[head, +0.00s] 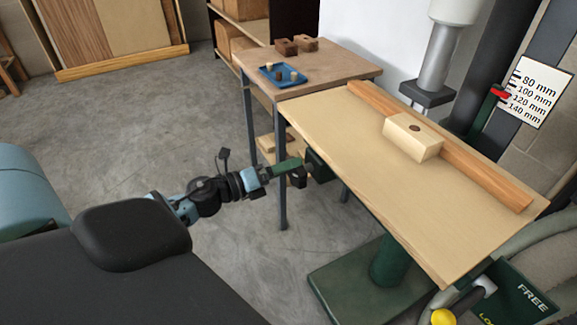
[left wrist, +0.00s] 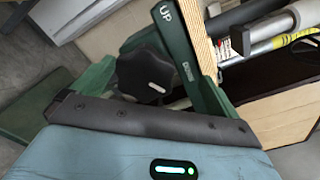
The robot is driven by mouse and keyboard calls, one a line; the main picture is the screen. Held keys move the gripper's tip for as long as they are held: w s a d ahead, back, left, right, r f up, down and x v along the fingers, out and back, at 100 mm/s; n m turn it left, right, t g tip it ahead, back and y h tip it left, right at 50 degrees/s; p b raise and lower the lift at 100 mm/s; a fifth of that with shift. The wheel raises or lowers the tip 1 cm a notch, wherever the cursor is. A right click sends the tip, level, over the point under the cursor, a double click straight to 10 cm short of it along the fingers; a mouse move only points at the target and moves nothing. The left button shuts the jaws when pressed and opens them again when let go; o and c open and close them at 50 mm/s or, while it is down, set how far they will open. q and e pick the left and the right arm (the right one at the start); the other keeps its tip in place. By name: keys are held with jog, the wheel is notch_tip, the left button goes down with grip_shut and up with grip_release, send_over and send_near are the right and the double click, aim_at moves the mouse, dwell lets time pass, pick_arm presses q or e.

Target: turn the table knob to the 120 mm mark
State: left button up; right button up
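The black table knob (left wrist: 145,75), with a white mark, sits by a green panel (left wrist: 180,45) lettered UP and DOWN in the left wrist view. My left gripper (left wrist: 150,88) is open, its green fingers on either side of the knob; contact cannot be told. In the head view my left gripper (head: 292,172) is at the left edge of the wooden table (head: 385,190), by a dark green housing (head: 319,166). The white scale (head: 530,92) reads 80 to 140 mm. Its red pointer (head: 500,93) is around the 100 to 120 mm marks. My right gripper is out of view.
A wooden block (head: 412,137) rests against a wooden fence (head: 460,155) on the table. A side table (head: 345,66) with a blue tray (head: 268,78) stands behind. A yellow ball handle (head: 443,317) and a FREE/LOCK panel (head: 520,292) are at lower right.

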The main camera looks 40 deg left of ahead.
pick_arm(q)
jog(key=v, duration=0.5)
jog(key=shift+s+a, duration=0.1)
jog(key=shift+s, duration=0.15)
dwell(0.3)
jog(key=shift+r, duration=0.1)
dwell(0.4)
jog(key=b+v, duration=0.1)
jog(key=v, duration=0.6)
jog(key=shift+s, duration=0.35)
